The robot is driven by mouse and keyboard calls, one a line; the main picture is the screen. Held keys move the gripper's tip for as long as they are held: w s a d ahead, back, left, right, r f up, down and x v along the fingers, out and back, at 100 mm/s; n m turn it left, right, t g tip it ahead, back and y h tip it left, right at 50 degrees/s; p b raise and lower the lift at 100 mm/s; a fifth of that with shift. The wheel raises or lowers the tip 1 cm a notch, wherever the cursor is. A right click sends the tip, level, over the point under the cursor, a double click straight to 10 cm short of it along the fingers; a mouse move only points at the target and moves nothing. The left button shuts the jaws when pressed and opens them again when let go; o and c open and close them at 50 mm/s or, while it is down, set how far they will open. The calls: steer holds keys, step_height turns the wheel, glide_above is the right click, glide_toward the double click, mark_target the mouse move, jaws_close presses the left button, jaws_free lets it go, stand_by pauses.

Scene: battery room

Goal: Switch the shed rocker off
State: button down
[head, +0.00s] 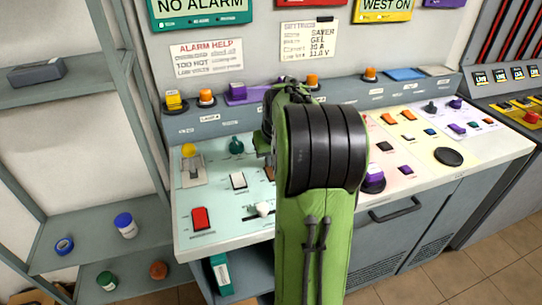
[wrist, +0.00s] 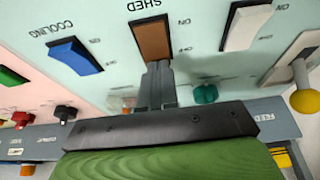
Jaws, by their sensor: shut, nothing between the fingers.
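The shed rocker (wrist: 152,40) is a brown rocker switch on the pale green panel, under an upside-down SHED label in the wrist view. ON is marked beside its upper end and OFF beside its lower end there. In the head view a small part of the brown rocker (head: 269,173) shows left of my arm. My gripper (wrist: 157,68) is shut and empty. Its fingertips are at the OFF end of the rocker, overlapping its lower edge in the picture; I cannot tell whether they touch. The rocker's tilt is hard to judge. My arm hides the fingertips in the head view.
In the wrist view a blue cooling rocker (wrist: 75,55) is to the left and a white rocker (wrist: 246,27) to the right. A teal knob (wrist: 205,93) and a lever with a yellow ball (wrist: 303,100) stand nearby. A red rocker (head: 201,218) sits at the panel's front left.

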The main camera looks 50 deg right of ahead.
steer(key=shift+w+f, duration=0.1)
steer(key=shift+f, duration=0.15)
stand_by(0.3)
steer(key=shift+s+a+r, duration=0.2)
steer(key=shift+s+a, duration=0.1)
steer(key=shift+s, duration=0.35)
step_height(320, 180, up, 14)
steer(key=p, duration=0.7)
steer(key=shift+w, duration=0.15)
